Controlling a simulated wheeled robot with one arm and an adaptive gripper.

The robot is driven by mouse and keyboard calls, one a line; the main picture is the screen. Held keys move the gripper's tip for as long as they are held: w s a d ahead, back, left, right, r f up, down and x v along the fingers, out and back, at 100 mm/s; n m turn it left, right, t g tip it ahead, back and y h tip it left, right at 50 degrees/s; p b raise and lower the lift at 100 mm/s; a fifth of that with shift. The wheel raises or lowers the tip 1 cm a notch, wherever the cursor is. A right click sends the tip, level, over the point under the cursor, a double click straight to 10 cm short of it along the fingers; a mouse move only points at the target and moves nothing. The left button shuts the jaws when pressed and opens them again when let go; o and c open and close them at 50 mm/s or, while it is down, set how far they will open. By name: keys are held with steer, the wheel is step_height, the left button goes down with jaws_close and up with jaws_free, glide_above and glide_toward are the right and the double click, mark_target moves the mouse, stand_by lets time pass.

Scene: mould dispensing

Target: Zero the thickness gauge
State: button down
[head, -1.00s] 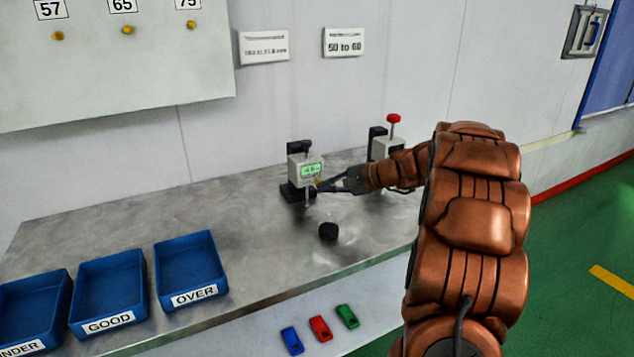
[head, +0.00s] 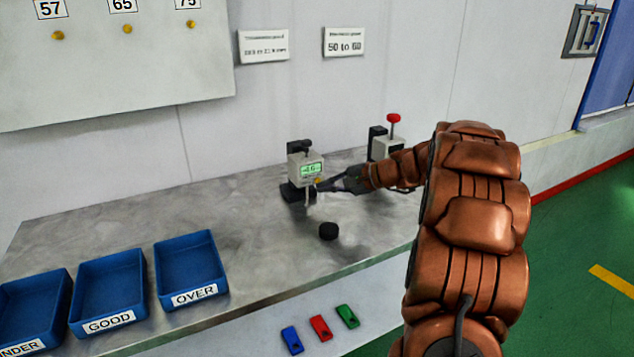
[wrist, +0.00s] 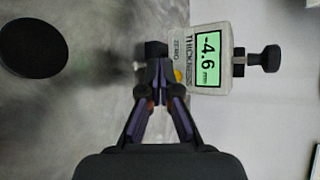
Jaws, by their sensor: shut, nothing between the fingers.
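The thickness gauge (head: 306,168) stands on the metal bench near the wall, with a pale body, a black stand and a green display. In the wrist view the gauge (wrist: 190,40) lies sideways and its display (wrist: 208,60) reads -4.6. A yellow button (wrist: 179,75) sits beside the ZERO label. My gripper (head: 321,187) is at the front lower right of the gauge. In the wrist view my gripper (wrist: 158,66) is shut and empty, its tips right beside the yellow button. I cannot tell whether they touch it.
A black disc (head: 328,231) lies on the bench in front of the gauge. A device with a red knob (head: 393,118) stands behind my arm. Blue trays, including GOOD (head: 110,285) and OVER (head: 190,264), stand at left. Coloured tags (head: 320,328) lie below the bench edge.

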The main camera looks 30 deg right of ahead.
steer(key=shift+w, duration=0.1)
steer(key=shift+w, duration=0.3)
steer(key=shift+w+d+p, duration=0.1)
steer(key=shift+w+p, duration=0.2)
steer(key=shift+w, duration=0.15)
stand_by(0.8)
steer(key=shift+s, duration=0.15)
steer(key=shift+s+b, duration=0.3)
steer(key=shift+s, duration=0.4)
steer(key=shift+s+a+b, duration=0.15)
steer(key=shift+s+b, duration=0.2)
steer(key=shift+s, duration=0.9)
steer(key=shift+s+a+b, duration=0.15)
steer(key=shift+s+b, duration=0.2)
steer(key=shift+s, duration=0.9)
